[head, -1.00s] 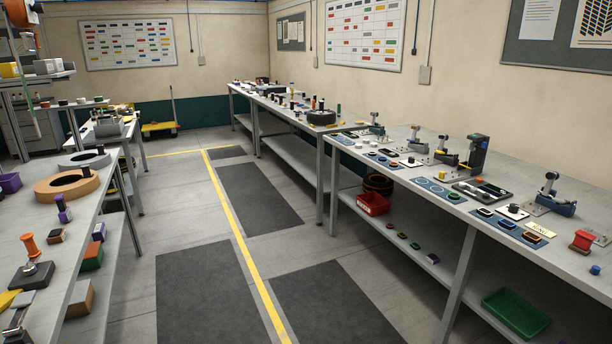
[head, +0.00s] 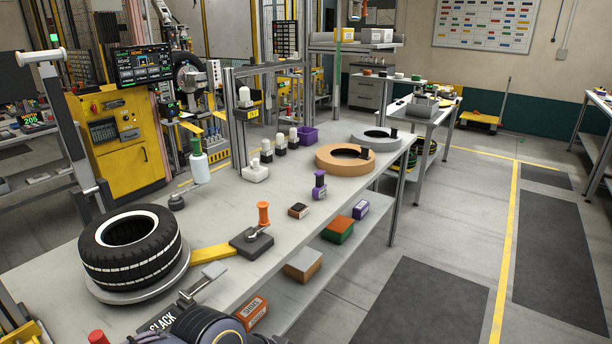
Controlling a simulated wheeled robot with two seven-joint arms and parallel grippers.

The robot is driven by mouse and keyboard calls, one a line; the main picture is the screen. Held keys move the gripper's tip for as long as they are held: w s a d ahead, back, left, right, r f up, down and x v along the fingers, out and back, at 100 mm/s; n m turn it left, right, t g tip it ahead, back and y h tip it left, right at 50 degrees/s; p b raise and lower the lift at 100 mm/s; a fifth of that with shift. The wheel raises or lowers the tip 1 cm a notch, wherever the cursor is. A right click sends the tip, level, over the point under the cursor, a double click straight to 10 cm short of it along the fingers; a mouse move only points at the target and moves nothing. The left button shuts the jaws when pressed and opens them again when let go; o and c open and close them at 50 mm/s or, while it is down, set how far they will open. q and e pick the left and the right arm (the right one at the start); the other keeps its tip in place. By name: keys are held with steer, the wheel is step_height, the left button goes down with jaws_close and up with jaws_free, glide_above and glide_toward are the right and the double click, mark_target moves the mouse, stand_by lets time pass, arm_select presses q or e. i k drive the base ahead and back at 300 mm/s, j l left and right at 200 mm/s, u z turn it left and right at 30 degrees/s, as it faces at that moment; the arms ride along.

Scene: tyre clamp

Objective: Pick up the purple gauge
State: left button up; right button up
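A small upright purple block with a dark band and a dark top, which looks like the purple gauge (head: 319,186), stands on the grey workbench (head: 345,188) near its right edge in the head view. It is clear of the things around it. I see neither of my grippers in this view, so their state and their distance from the gauge do not show.
A tyre (head: 131,250) on a round plate, a yellow-handled tool and an orange-handled piece (head: 264,213) stand nearer on the bench. An orange ring (head: 345,160) and a purple bin (head: 308,136) lie beyond the gauge. Floor is free on the right.

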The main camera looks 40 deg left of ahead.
mark_target(320, 189)
steer(key=i+u, duration=0.1)
steer(key=i, duration=0.85)
steer(key=i+u, duration=0.15)
steer(key=i, duration=0.75)
steer(key=i+u, duration=0.3)
steer(key=i, duration=0.2)
steer(key=i+l+u, duration=0.3)
steer(key=i, duration=0.15)
steer(key=i+j+u, duration=0.1)
steer(key=u, duration=0.35)
steer(key=i+u, duration=0.3)
steer(key=u, duration=0.15)
steer(key=i+l+u, duration=0.15)
steer(key=u, duration=0.3)
steer(key=i+l+u, duration=0.15)
steer(key=u, duration=0.3)
steer(key=i, duration=0.1)
